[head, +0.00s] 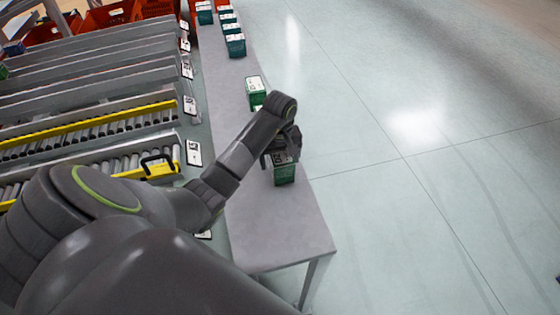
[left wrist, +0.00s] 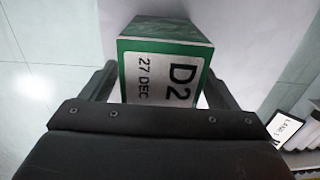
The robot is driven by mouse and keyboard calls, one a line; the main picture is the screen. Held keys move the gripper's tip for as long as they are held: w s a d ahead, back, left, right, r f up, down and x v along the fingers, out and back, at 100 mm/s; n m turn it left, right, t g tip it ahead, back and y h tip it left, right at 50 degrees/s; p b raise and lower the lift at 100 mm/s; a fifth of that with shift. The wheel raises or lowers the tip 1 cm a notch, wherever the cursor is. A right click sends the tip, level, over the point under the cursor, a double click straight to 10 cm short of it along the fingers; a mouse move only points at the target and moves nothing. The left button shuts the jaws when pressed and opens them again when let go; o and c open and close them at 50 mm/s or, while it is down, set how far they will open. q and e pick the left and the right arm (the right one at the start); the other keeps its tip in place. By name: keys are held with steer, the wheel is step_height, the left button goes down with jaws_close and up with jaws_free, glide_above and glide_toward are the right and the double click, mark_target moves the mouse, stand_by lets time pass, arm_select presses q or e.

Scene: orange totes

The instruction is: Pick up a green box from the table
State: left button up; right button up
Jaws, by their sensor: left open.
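A green box (head: 285,173) with a white top label stands on the narrow grey table (head: 275,226), near its front end. My left gripper (head: 281,156) is over this box, coming down from above. In the left wrist view the box (left wrist: 165,62) shows its label "D2 27 DEC" between the two open fingers of the gripper (left wrist: 160,88). One finger is on each side of the box; I cannot tell whether they touch it. Another green box (head: 255,87) stands farther back on the table, partly behind my arm. My right gripper is not in view.
Several more green boxes (head: 235,45) stand at the table's far end. Roller conveyors (head: 90,130) with yellow rails run along the left, with label cards (head: 193,153) at their ends. Orange totes (head: 110,14) are at the back left. The floor on the right is clear.

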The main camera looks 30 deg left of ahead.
arm_select(q)
steer(key=c, duration=1.1)
